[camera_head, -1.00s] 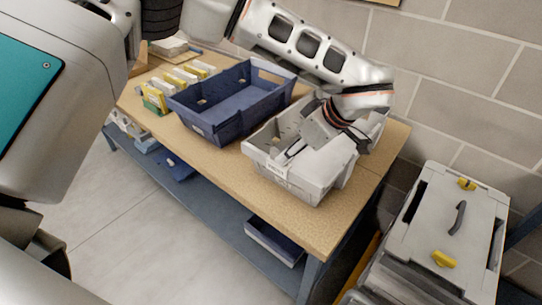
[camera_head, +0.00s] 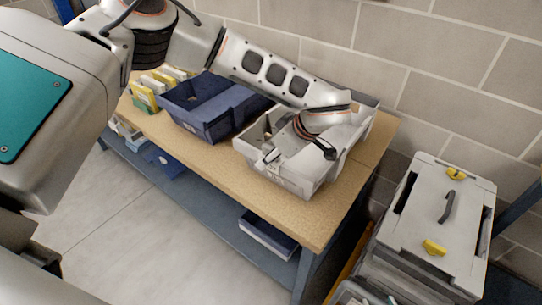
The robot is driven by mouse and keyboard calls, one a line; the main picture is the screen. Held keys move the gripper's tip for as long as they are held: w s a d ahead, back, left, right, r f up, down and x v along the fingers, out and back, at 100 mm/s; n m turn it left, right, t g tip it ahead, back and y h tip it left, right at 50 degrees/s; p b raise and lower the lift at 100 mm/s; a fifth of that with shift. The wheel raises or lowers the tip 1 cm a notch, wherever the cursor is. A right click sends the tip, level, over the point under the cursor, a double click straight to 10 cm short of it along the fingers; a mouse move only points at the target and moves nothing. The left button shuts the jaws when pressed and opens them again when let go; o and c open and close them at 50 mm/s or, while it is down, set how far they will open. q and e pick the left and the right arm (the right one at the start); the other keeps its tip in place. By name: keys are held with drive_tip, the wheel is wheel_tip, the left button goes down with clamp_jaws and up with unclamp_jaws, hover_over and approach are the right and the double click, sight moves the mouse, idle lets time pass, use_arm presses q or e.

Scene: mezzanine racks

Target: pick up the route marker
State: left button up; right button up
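I cannot make out a route marker in the view. My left gripper is not in view.
A blue crate (camera_head: 205,124) stands left of the grey crate on the wooden bench (camera_head: 222,165). Yellow-and-white items (camera_head: 147,92) stand at the bench's far left. A blue tray (camera_head: 268,236) lies on the lower shelf. A grey lidded case (camera_head: 437,205) stands at the right.

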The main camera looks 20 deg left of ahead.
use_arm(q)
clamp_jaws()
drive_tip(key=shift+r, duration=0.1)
